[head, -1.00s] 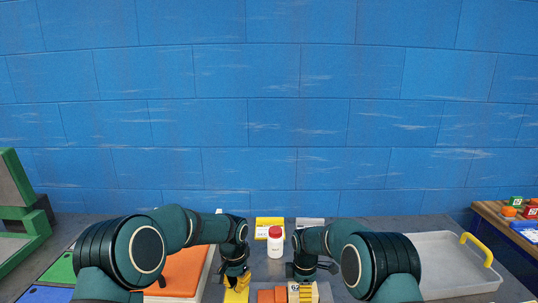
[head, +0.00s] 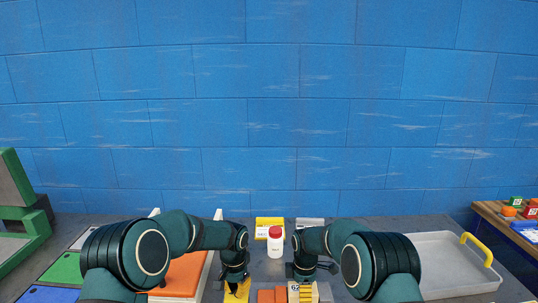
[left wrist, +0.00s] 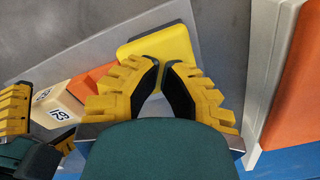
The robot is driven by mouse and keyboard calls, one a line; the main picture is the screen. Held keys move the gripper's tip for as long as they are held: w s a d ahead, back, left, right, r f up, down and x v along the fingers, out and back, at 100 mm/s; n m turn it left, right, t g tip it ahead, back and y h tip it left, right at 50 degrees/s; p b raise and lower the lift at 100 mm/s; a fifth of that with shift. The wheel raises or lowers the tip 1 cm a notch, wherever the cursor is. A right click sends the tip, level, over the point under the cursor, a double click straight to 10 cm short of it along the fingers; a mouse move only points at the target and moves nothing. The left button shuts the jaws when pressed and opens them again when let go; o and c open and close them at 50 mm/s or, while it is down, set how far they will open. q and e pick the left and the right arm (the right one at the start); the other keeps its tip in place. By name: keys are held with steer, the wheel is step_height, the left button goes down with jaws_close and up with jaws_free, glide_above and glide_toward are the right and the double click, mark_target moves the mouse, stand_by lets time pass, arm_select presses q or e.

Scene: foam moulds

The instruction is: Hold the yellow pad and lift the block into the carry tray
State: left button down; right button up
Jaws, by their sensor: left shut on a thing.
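The yellow pad (left wrist: 160,42) lies at the fingertips of my left gripper (left wrist: 163,66) in the left wrist view, joined to an orange piece (left wrist: 90,82) beside the cream block (left wrist: 56,106) with dark numerals. My left gripper is shut on the pad and also shows low in the head view (head: 236,291). My right gripper (head: 303,291) is at the block; its yellow fingers show at the left edge of the left wrist view. How firmly they close on the block is unclear. The grey carry tray (head: 440,262) with a yellow handle stands at the right.
A white bottle with a red cap (head: 276,243) stands between my arms, in front of a yellow card (head: 269,224). An orange-topped box (head: 182,276) lies by my left arm. A green frame (head: 22,215) stands at the far left. A blue wall closes the back.

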arm_select(q)
steer(key=shift+f, duration=0.8)
arm_select(e)
steer(key=c, duration=1)
steer(key=shift+o, duration=0.2)
steer(key=shift+r, duration=0.1)
arm_select(q)
steer(key=shift+s, duration=0.1)
arm_select(e)
steer(key=shift+r, duration=3.95)
arm_select(q)
steer(key=shift+r, duration=3.6)
